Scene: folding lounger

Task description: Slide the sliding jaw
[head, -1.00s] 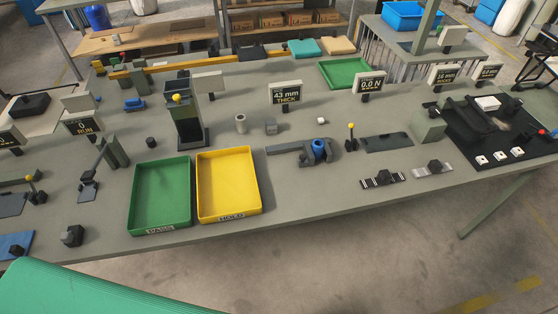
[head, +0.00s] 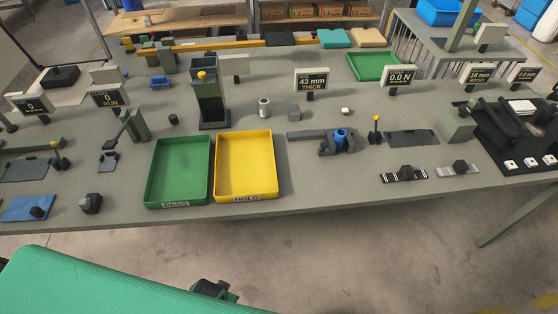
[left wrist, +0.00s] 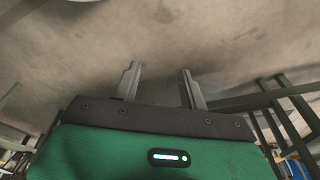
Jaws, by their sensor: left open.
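A thickness gauge with a dark grey bar (head: 307,134) lies on the middle of the bench, before a display reading 43 mm THICK (head: 311,81). Grey jaws (head: 327,148) stand at the bar's right end, around or beside a blue cylinder (head: 341,136). I cannot tell which jaw slides, or whether both touch the cylinder. In the left wrist view my left gripper (left wrist: 160,72) is open and empty, its two fingers apart over bare floor. It is away from the gauge. My right gripper is not in view.
A green PASS tray (head: 180,206) and a yellow HOLD tray (head: 247,199) stand left of the gauge at the bench's front edge. A yellow-knobbed lever (head: 376,128) stands close right of it. Bench front of the gauge is clear.

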